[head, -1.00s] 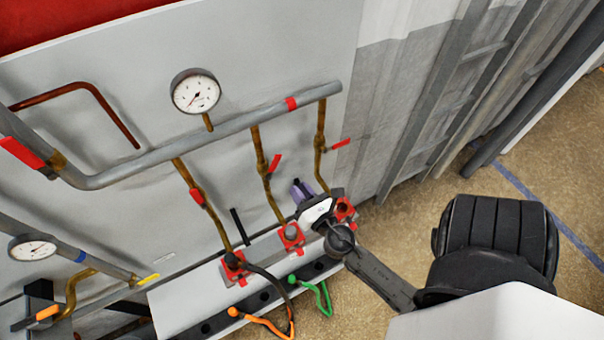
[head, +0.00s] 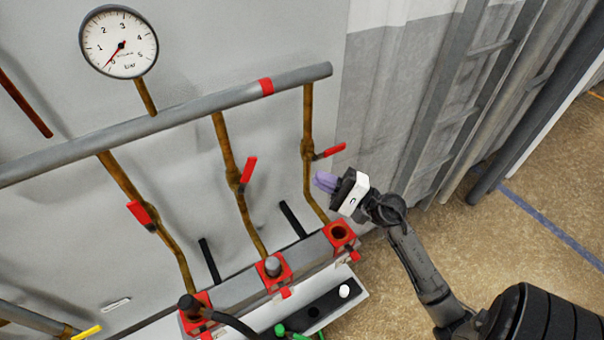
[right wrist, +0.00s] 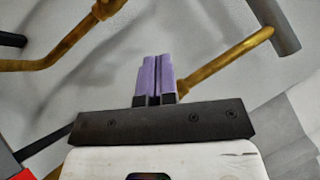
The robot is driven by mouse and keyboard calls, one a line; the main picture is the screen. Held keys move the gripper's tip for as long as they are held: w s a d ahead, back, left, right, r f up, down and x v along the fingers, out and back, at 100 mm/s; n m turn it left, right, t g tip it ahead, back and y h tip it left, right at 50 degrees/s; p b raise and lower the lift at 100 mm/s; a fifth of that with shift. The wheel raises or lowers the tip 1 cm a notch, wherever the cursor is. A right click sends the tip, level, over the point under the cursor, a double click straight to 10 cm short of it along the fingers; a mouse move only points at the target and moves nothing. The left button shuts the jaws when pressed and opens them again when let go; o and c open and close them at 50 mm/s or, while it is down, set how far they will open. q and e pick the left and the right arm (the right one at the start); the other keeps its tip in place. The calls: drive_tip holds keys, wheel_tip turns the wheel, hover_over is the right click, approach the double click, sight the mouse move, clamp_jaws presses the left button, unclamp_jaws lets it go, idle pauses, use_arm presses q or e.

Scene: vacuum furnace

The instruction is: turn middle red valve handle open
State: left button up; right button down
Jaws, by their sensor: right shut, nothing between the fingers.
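The middle red valve handle (head: 249,169) is on the middle brass pipe (head: 226,140) and points up and slightly right, angled off the pipe line. My right gripper (head: 325,182) has purple fingers. It is to the right of the middle handle, just below the right red handle (head: 330,151), with a visible gap to the middle one. In the right wrist view its fingers (right wrist: 155,78) are together and empty, in front of the wall and brass pipes (right wrist: 225,62). No red handle is clear there. My left gripper is not in view.
The left red handle (head: 140,213) lies along its pipe. A grey pipe (head: 200,118) and a gauge (head: 118,42) are above. Red-framed fittings (head: 273,270) and black rods (head: 293,220) are below. Free floor (head: 540,160) is at right.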

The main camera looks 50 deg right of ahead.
sight(246, 176)
drive_tip(key=s+a+r+p+x, duration=0.1)
drive_tip(key=p+x, duration=0.4)
drive_tip(key=x, duration=0.7)
drive_tip(key=shift+a, duration=0.75)
drive_tip(key=a+r+n+g+p, duration=0.1)
drive_tip(key=p, duration=0.2)
drive_tip(key=a+r+n+g+p, duration=0.1)
drive_tip(key=n+p, duration=0.1)
drive_tip(key=p, duration=0.1)
drive_tip(key=shift+w+a+r+g+p, duration=0.15)
drive_tip(key=shift+w+r+g+p, duration=0.2)
drive_tip(key=shift+w+g, duration=0.05)
drive_tip(key=shift+w+a+n+p, duration=0.1)
drive_tip(key=shift+a+n+p, duration=0.1)
drive_tip(key=shift+n+p, duration=0.1)
drive_tip(key=shift+w+a, duration=0.1)
drive_tip(key=shift+a, duration=0.4)
